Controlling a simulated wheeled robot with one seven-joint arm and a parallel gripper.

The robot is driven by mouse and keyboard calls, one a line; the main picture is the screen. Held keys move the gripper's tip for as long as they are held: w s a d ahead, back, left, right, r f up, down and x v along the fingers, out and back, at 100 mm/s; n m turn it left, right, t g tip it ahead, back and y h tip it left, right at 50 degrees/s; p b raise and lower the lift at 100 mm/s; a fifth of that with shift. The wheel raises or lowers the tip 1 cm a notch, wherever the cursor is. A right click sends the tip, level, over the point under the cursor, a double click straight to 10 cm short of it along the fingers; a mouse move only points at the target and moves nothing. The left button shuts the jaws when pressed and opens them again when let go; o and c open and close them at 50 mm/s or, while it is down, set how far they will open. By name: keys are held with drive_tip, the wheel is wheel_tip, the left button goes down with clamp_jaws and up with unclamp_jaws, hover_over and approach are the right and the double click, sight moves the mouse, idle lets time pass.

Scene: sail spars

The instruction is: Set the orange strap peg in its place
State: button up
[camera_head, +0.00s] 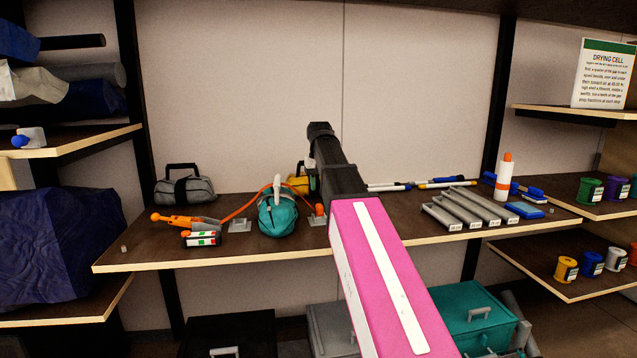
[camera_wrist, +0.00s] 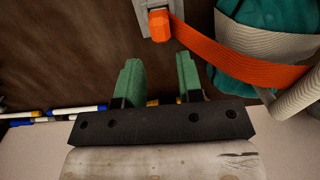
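An orange strap peg (camera_head: 319,210) stands at a grey bracket (camera_head: 319,221) on the shelf, just right of the teal bundle (camera_head: 278,215). In the wrist view the orange peg (camera_wrist: 158,25) is at the top, over its grey bracket (camera_wrist: 143,17), with the orange strap (camera_wrist: 235,62) running from it across the bundle (camera_wrist: 250,12). I cannot tell whether the peg is fully seated. My gripper (camera_wrist: 158,80) is open, its two green fingers apart with nothing between them, and the peg lies beyond the fingertips. My gripper's fingers are hidden in the head view.
A second grey bracket (camera_head: 239,226) and an orange-handled tool (camera_head: 178,219) are left of the bundle. A grey bag (camera_head: 185,188) stands behind. Grey bars (camera_head: 470,207), pens and a white-orange bottle (camera_head: 504,177) are at right. Shelf posts flank the board.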

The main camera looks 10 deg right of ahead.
sight(319, 205)
wheel_tip(319, 205, down, 7)
drive_tip(key=shift+f, duration=0.2)
drive_tip(key=c, duration=0.6)
drive_tip(key=shift+o, duration=0.2)
drive_tip(key=shift+r, duration=2.05)
drive_tip(key=shift+s, duration=0.1)
